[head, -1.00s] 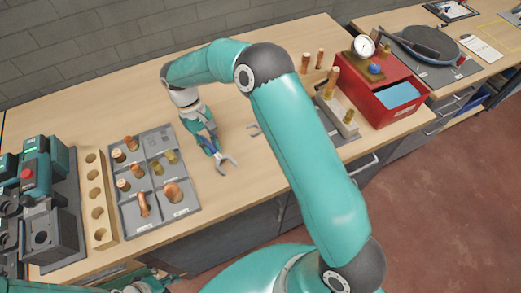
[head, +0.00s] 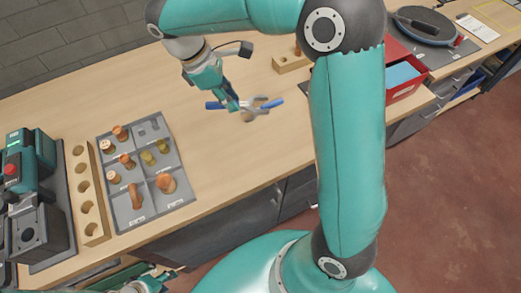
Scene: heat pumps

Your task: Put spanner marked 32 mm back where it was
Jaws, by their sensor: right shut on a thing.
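My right gripper (head: 240,107) is low over the middle of the bench, shut on a spanner (head: 214,104) with a blue handle. The handle sticks out to the left of the fingers. Grey jaws and another blue handle (head: 273,102) show just right of the fingers; this looks like a second spanner, overlapping the held one in the picture. I cannot tell whether they touch, and no size marking is readable. My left gripper (head: 150,284) is at the bottom left edge, partly cut off, and its opening is unclear.
A grey sectioned tray (head: 122,213) with copper and brass fittings stands left of the spanners. A wooden block with holes (head: 91,205) and teal machines (head: 35,165) are further left. A red box (head: 400,90) is partly behind my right arm. Bare bench (head: 225,150) lies in front.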

